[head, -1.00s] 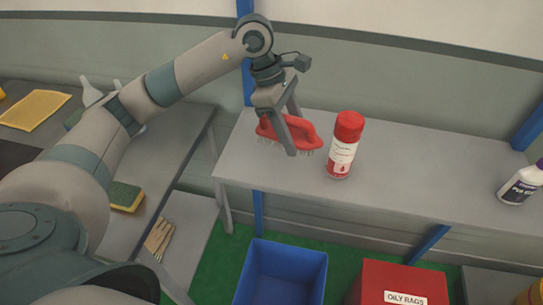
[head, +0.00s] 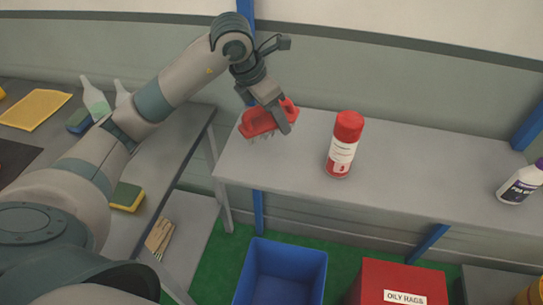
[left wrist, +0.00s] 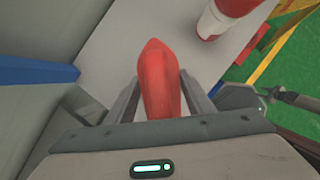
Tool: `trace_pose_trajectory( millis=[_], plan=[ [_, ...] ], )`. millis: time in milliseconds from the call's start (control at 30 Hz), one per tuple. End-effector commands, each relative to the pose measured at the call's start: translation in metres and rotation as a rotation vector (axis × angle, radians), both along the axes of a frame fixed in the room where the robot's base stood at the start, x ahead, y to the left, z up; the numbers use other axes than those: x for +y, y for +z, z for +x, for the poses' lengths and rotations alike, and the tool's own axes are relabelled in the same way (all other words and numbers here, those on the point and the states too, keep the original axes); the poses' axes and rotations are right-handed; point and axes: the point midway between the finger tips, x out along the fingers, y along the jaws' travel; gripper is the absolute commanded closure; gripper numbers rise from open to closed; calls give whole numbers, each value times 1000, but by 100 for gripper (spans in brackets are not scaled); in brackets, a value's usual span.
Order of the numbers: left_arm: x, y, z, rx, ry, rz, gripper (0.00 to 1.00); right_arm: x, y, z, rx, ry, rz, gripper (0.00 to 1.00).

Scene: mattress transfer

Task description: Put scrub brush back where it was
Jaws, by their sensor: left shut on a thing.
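In the left wrist view the red brush handle (left wrist: 158,80) lies between the two fingers of my left gripper (left wrist: 160,95). I cannot tell whether the bristles touch the shelf or hang just above it.
A red and white spray can (head: 343,145) stands right of the brush. A white bottle (head: 520,183) is at the shelf's right end. Below are a blue bin (head: 282,270) and a red oily rags box (head: 400,275). A sponge (head: 127,196) lies on the left bench.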

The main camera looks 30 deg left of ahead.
Motion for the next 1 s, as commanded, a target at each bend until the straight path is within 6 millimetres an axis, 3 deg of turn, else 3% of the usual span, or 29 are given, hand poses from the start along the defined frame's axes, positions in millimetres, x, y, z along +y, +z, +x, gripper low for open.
trace_pose_trajectory(
  millis=[267,700,1000],
  plan=[
    [0,-8,0,2,-3,0,73,2,4,0,0,-1,2,61],
    [0,-56,0,1,-3,0,73,0,20,0,1,1,0,61],
    [0,-58,0,-1,-2,-1,73,-3,20,0,0,2,-3,61]
  ],
)
